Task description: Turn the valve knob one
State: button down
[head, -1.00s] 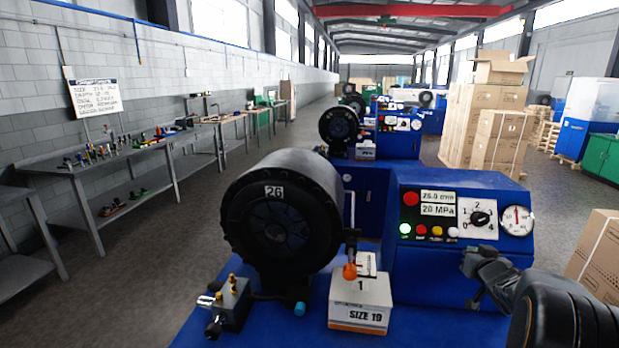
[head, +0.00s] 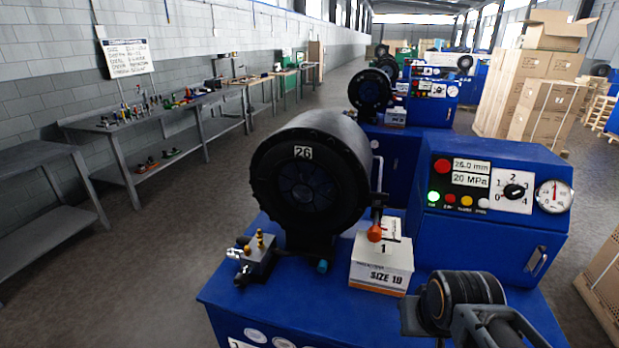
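A small dark valve block (head: 262,263) with brass fittings and silver and black knobs sits on the left front of the blue crimper bench (head: 225,300). A black rotary knob (head: 514,191) sits on a white numbered dial on the blue control panel; its exact pointing is too small to tell. My gripper (head: 412,320) is at the lower right, over the bench front, right of the SIZE 19 box and below the panel. It appears apart from both knobs. Its fingers are partly hidden and cut by the frame's bottom, so their opening is unclear.
The black crimper head (head: 305,190) marked 26 stands behind the valve block. The SIZE 19 box (head: 380,265) stands near the bench middle, with an orange-tipped lever (head: 375,232) above it. A round gauge (head: 553,196) is right of the dial. Cartons (head: 600,290) stand at right.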

aim_at(241, 280)
jog(key=k, duration=0.5)
jog(key=u, duration=1)
jog(key=i, duration=0.45)
jog(key=u, duration=0.1)
